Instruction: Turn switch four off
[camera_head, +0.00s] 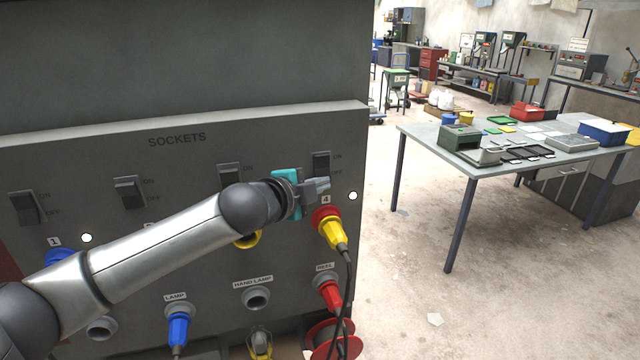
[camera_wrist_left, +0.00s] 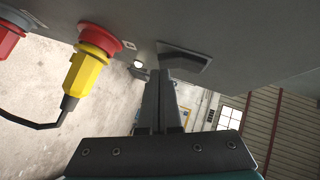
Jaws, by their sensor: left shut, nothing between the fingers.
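Switch four (camera_head: 321,161) is a dark rocker with ON/OFF lettering, at the right end of the switch row on the grey sockets panel (camera_head: 80,150). A dark switch housing (camera_wrist_left: 186,57), apparently switch four, is just past the fingertips in the left wrist view. My left gripper (camera_head: 325,184) is shut and empty, just below switch four; it also shows in the left wrist view (camera_wrist_left: 158,78). I cannot tell whether it touches the switch. A white lamp (camera_head: 353,196) beside socket 4 looks lit. The rocker's exact tilt is unclear.
A yellow plug (camera_head: 334,235) in red socket 4 hangs its cable close below the gripper. Three other switches line up to the left, including one at the far left (camera_head: 27,208). A worktable (camera_head: 440,158) with boxes stands at right, with open floor between.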

